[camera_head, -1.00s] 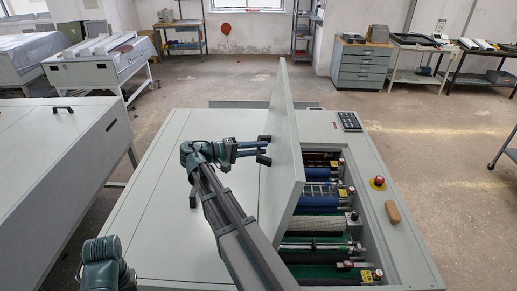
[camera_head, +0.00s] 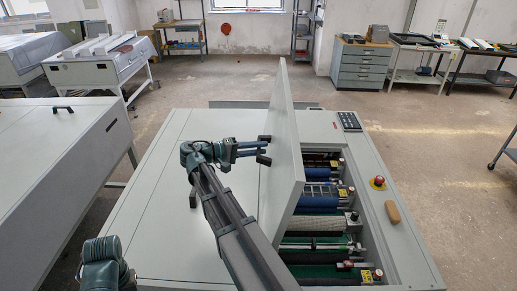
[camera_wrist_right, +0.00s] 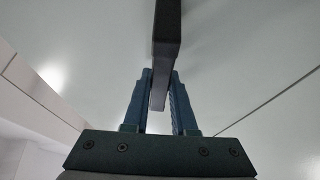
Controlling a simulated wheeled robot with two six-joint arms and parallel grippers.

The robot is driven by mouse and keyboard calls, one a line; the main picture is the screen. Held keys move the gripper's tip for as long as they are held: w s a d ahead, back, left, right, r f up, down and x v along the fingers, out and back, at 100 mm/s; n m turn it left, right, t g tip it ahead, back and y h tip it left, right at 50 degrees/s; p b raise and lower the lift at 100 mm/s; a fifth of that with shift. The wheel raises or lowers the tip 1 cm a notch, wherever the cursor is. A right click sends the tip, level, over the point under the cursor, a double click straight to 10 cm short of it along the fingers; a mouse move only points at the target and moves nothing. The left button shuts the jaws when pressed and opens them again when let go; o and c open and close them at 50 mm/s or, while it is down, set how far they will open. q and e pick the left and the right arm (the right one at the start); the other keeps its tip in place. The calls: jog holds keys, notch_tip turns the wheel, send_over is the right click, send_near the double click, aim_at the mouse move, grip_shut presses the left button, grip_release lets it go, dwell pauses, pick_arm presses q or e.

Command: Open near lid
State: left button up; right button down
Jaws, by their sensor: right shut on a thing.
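The grey lid (camera_head: 285,140) of the plate processor (camera_head: 165,240) stands swung up on edge, nearly upright. Its opening shows rollers (camera_head: 318,203) inside. My right gripper (camera_head: 263,149) is at the black handle (camera_head: 265,139) on the lid's left face. In the right wrist view, the fingers of my right gripper (camera_wrist_right: 160,90) are closed around the dark handle bar (camera_wrist_right: 167,35). Part of the handle is hidden by the fingers. My left gripper is out of view; only a piece of my left arm shows at the lower left.
A second black handle (camera_head: 192,199) sits on the flat top left of the opening. A red stop button (camera_head: 379,182), a tan block (camera_head: 393,212) and a keypad (camera_head: 349,121) are on the right side. Another machine (camera_head: 55,180) stands at left. Floor is clear behind.

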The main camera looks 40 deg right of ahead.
aim_at(271, 149)
jog(key=shift+s+d+r+p, duration=0.2)
jog(key=shift+s+p, duration=0.1)
jog(key=shift+p, duration=0.2)
jog(key=s+d, duration=0.1)
jog(key=s+d+f, duration=0.1)
jog(key=shift+s+d+y, duration=0.15)
jog(key=shift+d+y, duration=0.2)
jog(key=shift+y, duration=0.05)
jog(key=shift+r, duration=0.1)
